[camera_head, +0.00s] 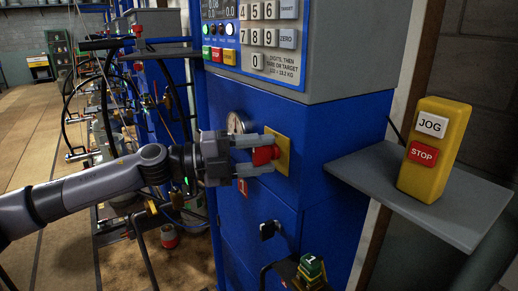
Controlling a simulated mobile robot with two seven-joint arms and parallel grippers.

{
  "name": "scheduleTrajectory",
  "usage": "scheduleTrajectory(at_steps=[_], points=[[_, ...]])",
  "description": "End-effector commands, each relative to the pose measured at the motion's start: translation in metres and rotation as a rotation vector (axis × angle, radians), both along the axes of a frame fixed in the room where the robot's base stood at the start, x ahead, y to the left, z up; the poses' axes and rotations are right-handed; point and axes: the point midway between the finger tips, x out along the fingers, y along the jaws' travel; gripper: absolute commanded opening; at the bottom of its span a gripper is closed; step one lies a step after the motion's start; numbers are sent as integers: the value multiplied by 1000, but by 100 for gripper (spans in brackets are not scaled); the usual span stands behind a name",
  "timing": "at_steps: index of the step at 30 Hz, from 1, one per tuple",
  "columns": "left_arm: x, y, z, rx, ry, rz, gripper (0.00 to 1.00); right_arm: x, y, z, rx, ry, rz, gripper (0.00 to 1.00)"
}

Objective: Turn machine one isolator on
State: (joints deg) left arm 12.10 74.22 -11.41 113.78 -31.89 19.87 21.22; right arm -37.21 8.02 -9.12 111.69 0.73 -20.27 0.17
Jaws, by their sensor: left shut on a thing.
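The isolator (264,156) is a red switch on a yellow plate (283,153), mounted on the front of the blue machine cabinet (336,150). My left gripper (262,154) reaches in from the left and is shut on the red switch, one finger above it and one below. The fingers hide part of the switch, so I cannot tell its setting clearly. My right gripper is not in view.
A keypad panel (262,38) is above on the cabinet. A yellow JOG/STOP box (434,150) stands on a grey shelf (460,203) at right. Hoses and pipework crowd the left; floor is open beyond.

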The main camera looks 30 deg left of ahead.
Motion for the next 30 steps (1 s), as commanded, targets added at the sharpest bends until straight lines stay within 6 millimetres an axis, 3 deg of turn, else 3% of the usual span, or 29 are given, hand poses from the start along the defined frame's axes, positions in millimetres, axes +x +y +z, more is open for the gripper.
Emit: scheduleTrajectory(at_steps=[19,20,21,30], points=[[0,0,0,47,-20,2,19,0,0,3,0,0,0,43],[0,0,0,47,-20,2,56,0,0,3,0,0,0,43],[0,0,0,47,-20,2,69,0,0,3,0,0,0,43],[0,0,0,45,-18,1,70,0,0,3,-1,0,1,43]])
